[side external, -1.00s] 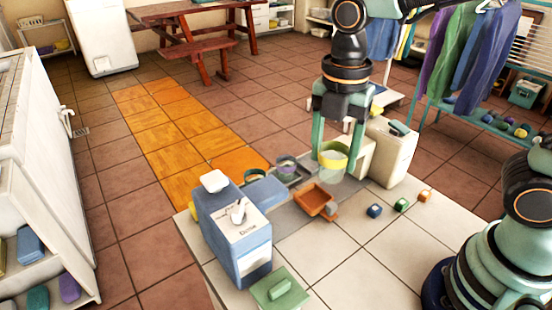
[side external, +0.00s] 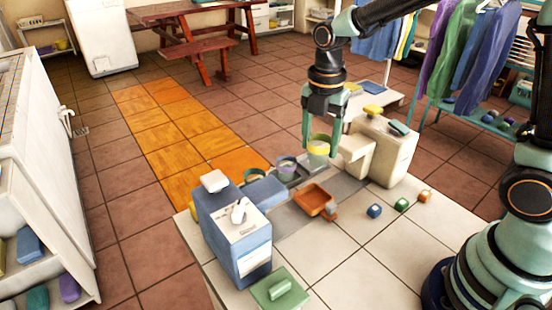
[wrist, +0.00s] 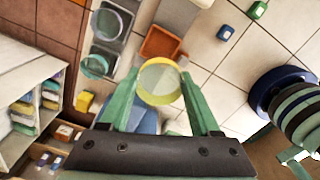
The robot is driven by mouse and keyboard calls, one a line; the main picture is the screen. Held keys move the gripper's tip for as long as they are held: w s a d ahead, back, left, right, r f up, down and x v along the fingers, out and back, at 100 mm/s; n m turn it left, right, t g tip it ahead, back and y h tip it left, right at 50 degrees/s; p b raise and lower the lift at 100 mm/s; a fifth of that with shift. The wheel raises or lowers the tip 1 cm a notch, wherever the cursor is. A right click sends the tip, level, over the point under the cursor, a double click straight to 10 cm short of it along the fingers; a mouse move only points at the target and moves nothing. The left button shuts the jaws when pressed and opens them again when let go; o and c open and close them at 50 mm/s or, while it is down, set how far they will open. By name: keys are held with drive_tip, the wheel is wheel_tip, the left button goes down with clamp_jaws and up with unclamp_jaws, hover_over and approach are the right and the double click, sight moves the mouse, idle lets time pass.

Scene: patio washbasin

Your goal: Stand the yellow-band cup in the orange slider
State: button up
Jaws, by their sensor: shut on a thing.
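The yellow-band cup (side external: 318,151) is clear with a yellow ring around its rim. My gripper (side external: 320,146) is shut on it, one finger on each side, and holds it upright in the air. In the wrist view the cup (wrist: 160,83) sits between the fingertips (wrist: 161,88). The slider looks empty where visible.
A purple-band cup (side external: 286,166) and a green-band cup (side external: 255,174) stand left of the slider. A blue dispenser (side external: 238,243) stands front left and a cream dispenser (side external: 394,158) at the right. Blue (side external: 374,211), green (side external: 401,205) and orange (side external: 425,196) blocks lie on the tiles.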

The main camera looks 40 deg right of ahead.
wheel_tip(320, 180, down, 12)
drive_tip(key=shift+r, duration=0.1)
idle(0.4)
drive_tip(key=o, duration=1.2)
drive_tip(key=shift+f, duration=0.2)
